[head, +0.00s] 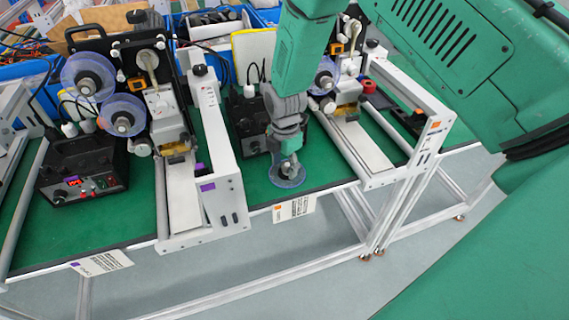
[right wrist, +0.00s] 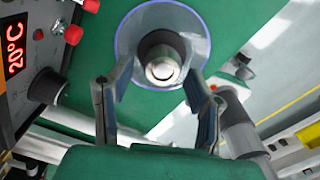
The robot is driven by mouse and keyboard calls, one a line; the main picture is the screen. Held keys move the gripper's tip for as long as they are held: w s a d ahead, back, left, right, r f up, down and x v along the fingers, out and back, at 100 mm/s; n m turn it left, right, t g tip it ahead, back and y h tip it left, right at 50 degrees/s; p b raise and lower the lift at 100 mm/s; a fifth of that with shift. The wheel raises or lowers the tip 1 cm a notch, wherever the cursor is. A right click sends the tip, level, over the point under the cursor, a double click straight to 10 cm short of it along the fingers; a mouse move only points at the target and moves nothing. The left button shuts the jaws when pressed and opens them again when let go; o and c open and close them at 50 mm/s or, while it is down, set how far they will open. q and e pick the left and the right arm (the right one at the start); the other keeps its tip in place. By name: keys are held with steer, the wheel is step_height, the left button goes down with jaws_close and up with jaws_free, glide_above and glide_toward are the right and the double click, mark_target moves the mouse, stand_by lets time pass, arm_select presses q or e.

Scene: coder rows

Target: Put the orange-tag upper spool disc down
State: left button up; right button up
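The orange-tag upper spool disc (head: 287,180) is a clear bluish disc with a black hub. It lies flat at the green mat, close to the table's front edge; I cannot tell whether it touches the mat. In the right wrist view the disc (right wrist: 128,40) faces me with its silver hub end between my fingers. My right gripper (head: 287,160) points straight down over it. My left gripper is not in view.
The orange-tag machine (head: 345,100) stands right of the disc, with one clear disc (head: 325,76) on it. The purple-tag machine (head: 165,110) at left carries two discs. A white frame rail (head: 222,160) stands left of my gripper. A black control box (head: 250,115) is behind it.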

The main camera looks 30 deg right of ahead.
mark_target(283, 166)
steer(key=shift+a+r, duration=0.1)
steer(key=shift+a, duration=0.15)
step_height(283, 166, up, 12)
steer(key=s+f+m, duration=0.1)
steer(key=s+f, duration=0.1)
steer(key=f, duration=0.1)
steer(key=s+f+m, duration=0.2)
steer(key=f, duration=0.1)
steer(key=s+a+f+m, duration=0.1)
steer(key=s+f, duration=0.1)
steer(key=f, duration=0.1)
steer(key=shift+s+f+b, duration=0.15)
steer(key=shift+s+b, duration=0.15)
steer(key=shift+b, duration=0.1)
steer(key=s+f+m, duration=0.3)
steer(key=s+m, duration=0.2)
steer(key=s, duration=0.2)
steer(key=s+a+f+m, duration=0.1)
steer(key=s+f+m, duration=0.3)
steer(key=s, duration=0.4)
steer(key=s+f+m, duration=0.3)
steer(key=s+m, duration=0.3)
steer(key=s, duration=0.2)
steer(key=shift+s+a+f+t, duration=0.15)
steer(key=shift+s+a+t, duration=0.05)
steer(key=shift+t, duration=0.1)
